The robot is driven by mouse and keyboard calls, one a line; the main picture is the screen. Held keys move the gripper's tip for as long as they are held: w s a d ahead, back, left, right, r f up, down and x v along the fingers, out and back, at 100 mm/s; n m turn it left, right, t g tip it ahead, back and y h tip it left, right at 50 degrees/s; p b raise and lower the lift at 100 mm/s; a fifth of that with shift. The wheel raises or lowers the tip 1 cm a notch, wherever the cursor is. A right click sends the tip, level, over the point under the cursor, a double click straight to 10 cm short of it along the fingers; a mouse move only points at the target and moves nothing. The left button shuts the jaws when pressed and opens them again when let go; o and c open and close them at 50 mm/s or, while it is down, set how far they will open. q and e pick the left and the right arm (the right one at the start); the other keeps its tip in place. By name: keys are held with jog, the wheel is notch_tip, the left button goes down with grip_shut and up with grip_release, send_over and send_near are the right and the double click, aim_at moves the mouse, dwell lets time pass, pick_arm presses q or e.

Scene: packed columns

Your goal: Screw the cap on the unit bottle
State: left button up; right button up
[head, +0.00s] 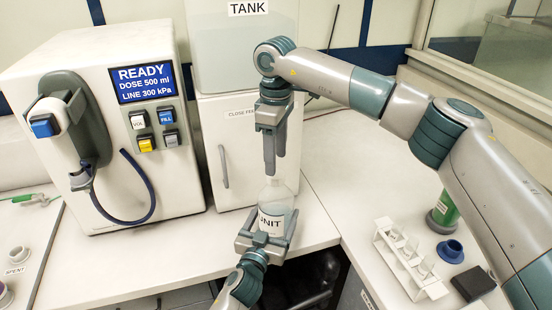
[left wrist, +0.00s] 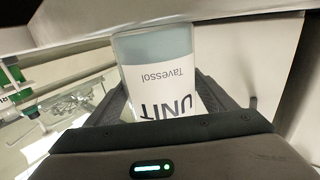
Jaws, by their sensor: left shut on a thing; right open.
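The unit bottle (head: 278,196) is clear with a white UNIT label and stands upright near the counter's front edge. It also shows in the left wrist view (left wrist: 150,48), its label upside down. My left gripper (head: 264,238) is shut around the bottle's lower part from the front. My right gripper (head: 270,165) points down just above the bottle's neck, open, its fingers seen nearly edge-on. I see no cap between its fingers, and the bottle's mouth is partly hidden by them. A blue round piece (head: 451,250) lies on the right counter; I cannot tell whether it is the cap.
A dosing machine (head: 98,60) with a READY screen and a hose stands at the left. A white tank cabinet (head: 240,145) is behind the bottle. A white tube rack (head: 412,262), a green-labelled container (head: 444,212) and a dark block (head: 473,284) stand at the right.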

dwell(0.3)
jog(key=n, duration=0.5)
jog(key=shift+r, duration=0.2)
jog(key=n, duration=0.6)
jog(key=shift+r, duration=0.2)
jog(key=n, duration=0.4)
jog(key=shift+r, duration=0.15)
jog(key=n, duration=0.6)
jog(key=shift+r, duration=0.25)
jog(key=n, duration=0.6)
jog(key=shift+r, duration=0.15)
jog(key=n, duration=0.4)
jog(key=shift+r+n, duration=0.2)
jog(key=shift+n, duration=0.2)
jog(key=n, duration=0.6)
jog(key=shift+r, duration=0.2)
jog(key=n, duration=0.5)
jog(key=shift+r+n, duration=0.2)
jog(key=shift+n, duration=0.1)
